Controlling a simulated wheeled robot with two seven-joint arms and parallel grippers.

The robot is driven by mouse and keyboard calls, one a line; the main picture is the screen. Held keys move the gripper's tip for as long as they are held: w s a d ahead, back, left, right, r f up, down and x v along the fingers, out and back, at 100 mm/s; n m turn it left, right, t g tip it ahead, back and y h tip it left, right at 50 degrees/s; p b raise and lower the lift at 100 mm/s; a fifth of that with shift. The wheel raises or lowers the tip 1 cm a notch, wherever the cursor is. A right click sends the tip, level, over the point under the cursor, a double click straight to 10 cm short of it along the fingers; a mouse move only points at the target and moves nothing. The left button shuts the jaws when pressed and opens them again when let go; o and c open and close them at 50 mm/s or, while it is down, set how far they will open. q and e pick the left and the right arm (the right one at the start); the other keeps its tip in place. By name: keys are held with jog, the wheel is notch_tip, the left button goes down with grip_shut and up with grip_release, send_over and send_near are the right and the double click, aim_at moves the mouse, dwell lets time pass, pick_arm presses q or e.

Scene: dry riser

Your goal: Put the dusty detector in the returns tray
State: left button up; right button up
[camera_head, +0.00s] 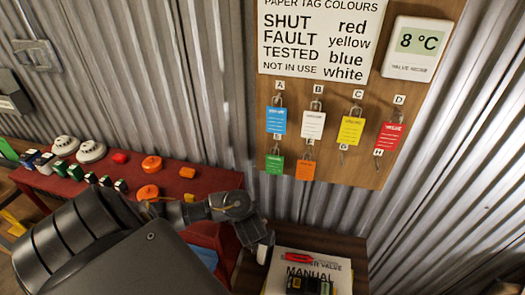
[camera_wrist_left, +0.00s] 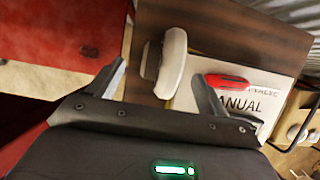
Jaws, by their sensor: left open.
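An off-white round detector (camera_wrist_left: 170,62) shows in the left wrist view, seen nearly side-on at the dark wooden surface (camera_wrist_left: 225,30). I cannot make out dust on it. My left gripper (camera_wrist_left: 158,76) is open, with one finger on each side of the detector; I cannot tell whether they touch it. In the head view my left gripper (camera_head: 256,236) is above the wooden surface, beside the manual, and mostly hides this detector. Two other white detectors (camera_head: 66,145) (camera_head: 91,151) sit on the red bench top. No tray is labelled as the returns tray. My right gripper is not in view.
A manual (camera_head: 335,270) with a red pen-like item (camera_head: 299,257) and a dark device (camera_head: 309,285) lies right of my gripper. A red box-like thing (camera_head: 228,238) stands left of it. Orange and green items sit on the red bench (camera_head: 215,178). A tag board (camera_head: 325,185) hangs behind.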

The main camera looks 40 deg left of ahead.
pick_arm(q)
jog(key=b+x, duration=0.3)
jog(key=x, duration=0.2)
jog(key=shift+f+b, duration=0.1)
jog(key=shift+b, duration=0.25)
jog(key=shift+d, duration=0.1)
jog(key=c, duration=1.2)
notch_tip(320, 180, up, 10)
jog(key=p, duration=0.7)
